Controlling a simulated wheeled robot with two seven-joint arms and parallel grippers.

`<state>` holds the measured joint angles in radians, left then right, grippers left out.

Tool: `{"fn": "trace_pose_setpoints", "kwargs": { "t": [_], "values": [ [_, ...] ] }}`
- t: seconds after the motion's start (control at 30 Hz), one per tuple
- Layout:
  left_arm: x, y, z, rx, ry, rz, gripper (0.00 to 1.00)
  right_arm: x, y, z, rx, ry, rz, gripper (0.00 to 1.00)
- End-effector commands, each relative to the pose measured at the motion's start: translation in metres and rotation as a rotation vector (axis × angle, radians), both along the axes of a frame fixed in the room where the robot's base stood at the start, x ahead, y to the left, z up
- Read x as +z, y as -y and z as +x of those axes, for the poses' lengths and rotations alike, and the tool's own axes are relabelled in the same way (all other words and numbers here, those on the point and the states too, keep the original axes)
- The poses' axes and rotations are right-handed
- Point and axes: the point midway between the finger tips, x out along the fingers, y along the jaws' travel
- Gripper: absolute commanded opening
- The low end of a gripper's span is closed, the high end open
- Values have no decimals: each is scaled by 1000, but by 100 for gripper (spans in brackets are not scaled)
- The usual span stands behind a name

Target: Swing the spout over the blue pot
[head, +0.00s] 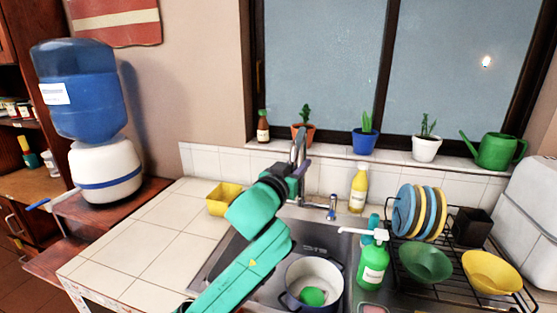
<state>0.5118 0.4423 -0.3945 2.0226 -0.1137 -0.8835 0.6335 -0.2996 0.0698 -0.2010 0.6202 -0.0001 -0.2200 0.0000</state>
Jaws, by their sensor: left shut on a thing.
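The chrome spout (299,145) rises in an arch behind the sink, in front of the window. My left gripper (293,178) is shut on the spout, at its lower part; the gripper hides part of the contact. The blue pot (313,274), dark blue outside and pale inside, stands in the sink to the front of the gripper. A round green thing (312,297) lies in it. The spout's held part appears behind and slightly left of the pot, not above it. My right gripper is not in view.
A green soap bottle (372,264) stands right of the pot, near a dish rack (455,283) with plates and bowls. A yellow bottle (358,188) stands behind. A yellow container (223,199) sits left of the sink. The tiled counter (140,240) at left is clear.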

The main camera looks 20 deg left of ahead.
Motion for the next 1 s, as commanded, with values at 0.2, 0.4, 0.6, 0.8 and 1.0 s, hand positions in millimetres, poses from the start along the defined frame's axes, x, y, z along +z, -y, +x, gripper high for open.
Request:
{"fn": "trace_pose_setpoints", "kwargs": {
  "t": [0.2, 0.4, 0.6, 0.8, 1.0],
  "values": [
    [1, 20, 6, -2, 1, 1, 0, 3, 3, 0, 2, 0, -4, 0],
    [1, 27, 9, -1, 1, 3, 0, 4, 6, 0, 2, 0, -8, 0],
    [0, 28, 10, 0, 1, 3, 0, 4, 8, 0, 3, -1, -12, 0],
    [0, 28, 10, 0, 1, 3, 0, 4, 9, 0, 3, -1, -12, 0],
    [0, 27, 10, 1, 1, 3, 0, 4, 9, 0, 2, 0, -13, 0]
  ]
}}
